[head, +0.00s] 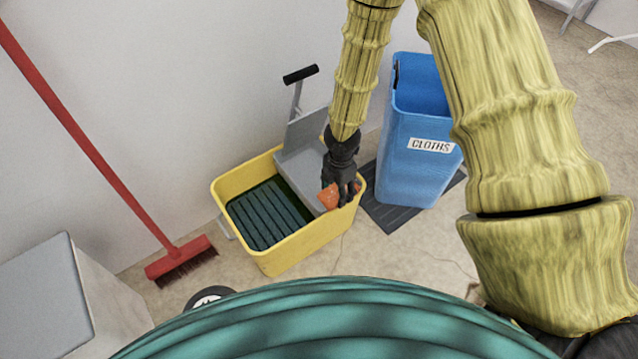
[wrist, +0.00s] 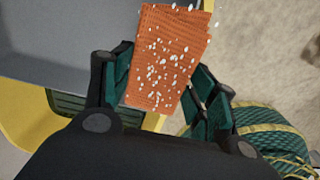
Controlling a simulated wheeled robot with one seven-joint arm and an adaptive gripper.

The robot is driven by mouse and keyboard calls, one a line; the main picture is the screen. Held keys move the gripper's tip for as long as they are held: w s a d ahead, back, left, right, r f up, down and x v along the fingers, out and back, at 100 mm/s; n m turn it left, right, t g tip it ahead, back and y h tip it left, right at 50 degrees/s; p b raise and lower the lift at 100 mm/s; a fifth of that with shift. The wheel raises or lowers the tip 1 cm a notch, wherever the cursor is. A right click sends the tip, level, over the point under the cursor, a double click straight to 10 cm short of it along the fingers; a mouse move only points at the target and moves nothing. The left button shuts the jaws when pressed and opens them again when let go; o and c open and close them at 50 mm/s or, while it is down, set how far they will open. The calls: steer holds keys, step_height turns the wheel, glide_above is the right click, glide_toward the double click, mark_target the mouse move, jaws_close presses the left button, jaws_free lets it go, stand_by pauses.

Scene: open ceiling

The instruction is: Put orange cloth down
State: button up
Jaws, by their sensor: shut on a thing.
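The orange cloth (head: 330,196) is a small folded piece held in my black gripper (head: 343,190). In the wrist view the cloth (wrist: 165,60) is speckled with white spots and sits between the two dark green finger pads of my gripper (wrist: 155,95), which is shut on it. The cloth is over the right rim of the yellow mop bucket (head: 262,262), beside its grey wringer (head: 303,172). Whether the cloth touches the bucket is not clear.
A blue bin labelled CLOTHS (head: 408,175) stands on a dark mat (head: 392,214) right of the bucket. A red broom (head: 178,255) leans against the wall at left. A grey box (head: 45,300) stands at lower left.

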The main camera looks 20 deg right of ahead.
steer(key=b, duration=0.3)
glide_toward(319, 188)
steer(key=shift+s, duration=0.1)
steer(key=shift+s+f, duration=0.15)
steer(key=shift+f, duration=0.45)
step_height(319, 188, down, 5)
steer(key=b, duration=0.3)
steer(key=shift+f+b, duration=0.2)
steer(key=shift+b, duration=0.2)
steer(key=shift+f, duration=0.15)
steer(key=shift+w+b, duration=0.2)
steer(key=shift+b, duration=0.1)
steer(key=o, duration=1)
steer(key=shift+c, duration=0.2)
steer(key=shift+o, duration=0.3)
